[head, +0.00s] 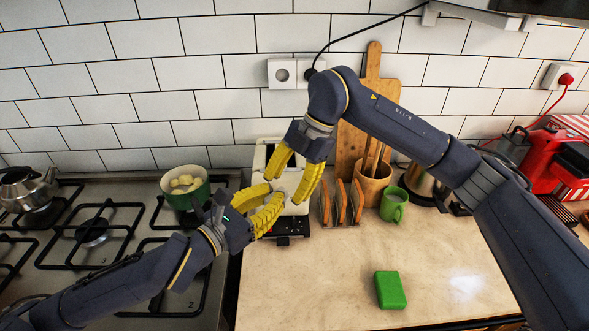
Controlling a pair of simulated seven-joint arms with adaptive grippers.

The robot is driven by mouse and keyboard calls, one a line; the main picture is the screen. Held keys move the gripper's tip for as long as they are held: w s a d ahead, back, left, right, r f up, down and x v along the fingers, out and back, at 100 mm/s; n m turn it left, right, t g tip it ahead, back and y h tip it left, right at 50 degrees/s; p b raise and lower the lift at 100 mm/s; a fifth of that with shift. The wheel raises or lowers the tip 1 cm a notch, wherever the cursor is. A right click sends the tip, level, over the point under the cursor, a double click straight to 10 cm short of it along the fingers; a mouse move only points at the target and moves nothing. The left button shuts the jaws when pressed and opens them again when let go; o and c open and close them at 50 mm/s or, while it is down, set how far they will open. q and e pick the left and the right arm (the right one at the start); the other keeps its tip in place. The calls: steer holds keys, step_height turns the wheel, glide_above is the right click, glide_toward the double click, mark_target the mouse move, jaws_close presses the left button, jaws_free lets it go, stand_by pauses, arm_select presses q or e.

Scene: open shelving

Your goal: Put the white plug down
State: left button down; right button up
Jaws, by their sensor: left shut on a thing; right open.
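My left gripper (274,195) reaches in from the left, in front of the white appliance, with its yellow fingers closed together. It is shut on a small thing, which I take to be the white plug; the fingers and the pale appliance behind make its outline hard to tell. My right gripper (284,188) comes down from above with its yellow fingers spread open. Its fingertips are close around the tips of the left gripper; I cannot tell whether they touch anything.
The white appliance (262,153) stands behind both grippers. A toast rack (341,205), a green mug (393,205) and a wooden utensil pot (373,187) stand to the right. A green block (390,290) lies on the otherwise clear front counter (310,285). A gas hob (75,270) with a green pot (186,197) is left.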

steer(key=shift+x, duration=1.4)
steer(key=shift+c, duration=0.2)
jaws_close()
arm_select(q)
steer(key=c, duration=1.3)
jaws_free()
